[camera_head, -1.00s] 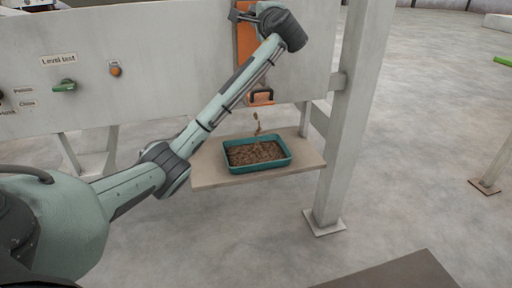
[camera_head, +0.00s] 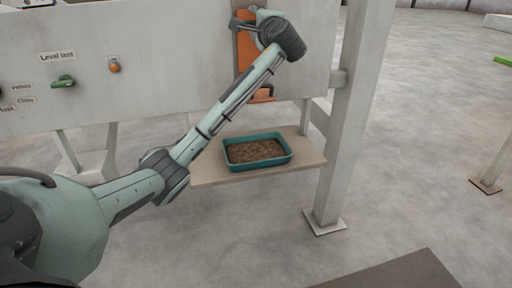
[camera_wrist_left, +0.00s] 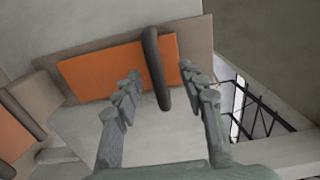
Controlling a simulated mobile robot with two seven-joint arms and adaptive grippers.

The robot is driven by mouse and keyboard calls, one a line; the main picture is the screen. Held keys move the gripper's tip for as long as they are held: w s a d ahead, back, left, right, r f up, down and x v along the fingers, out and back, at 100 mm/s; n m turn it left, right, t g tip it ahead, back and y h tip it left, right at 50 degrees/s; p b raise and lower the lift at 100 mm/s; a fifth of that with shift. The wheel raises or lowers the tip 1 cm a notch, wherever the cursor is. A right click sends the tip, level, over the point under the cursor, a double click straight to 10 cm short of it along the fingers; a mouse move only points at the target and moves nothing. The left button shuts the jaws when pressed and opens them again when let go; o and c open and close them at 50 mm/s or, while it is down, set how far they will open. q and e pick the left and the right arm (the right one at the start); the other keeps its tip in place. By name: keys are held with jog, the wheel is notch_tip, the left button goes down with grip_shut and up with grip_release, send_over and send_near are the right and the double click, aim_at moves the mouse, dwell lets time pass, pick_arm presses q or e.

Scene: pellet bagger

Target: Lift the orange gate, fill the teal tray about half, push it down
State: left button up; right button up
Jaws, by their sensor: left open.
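The orange gate (camera_head: 246,50) is a flat plate on the front of the grey machine, partly hidden by my left arm. In the left wrist view the orange plate (camera_wrist_left: 100,72) carries a dark bar handle (camera_wrist_left: 155,68). My left gripper (camera_head: 238,24) is up at the gate. In the wrist view its open fingers (camera_wrist_left: 160,76) stand on either side of the bar, with gaps visible. The teal tray (camera_head: 256,167) sits on a pale shelf below, with brown pellets (camera_head: 255,151) spread across it and its rim showing above them. No pellets are falling. My right gripper is not in view.
The pale shelf (camera_head: 215,178) is bare around the tray. A grey post (camera_head: 345,130) stands right of it. A green switch (camera_head: 63,82) and an orange button (camera_head: 114,66) are on the panel at left. Open floor lies to the right.

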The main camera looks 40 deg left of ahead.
pick_arm(q)
jog(key=shift+d, duration=0.1)
jog(key=p+v, duration=0.1)
jog(key=v, duration=0.6)
jog(key=shift+p, duration=0.4)
dwell(0.5)
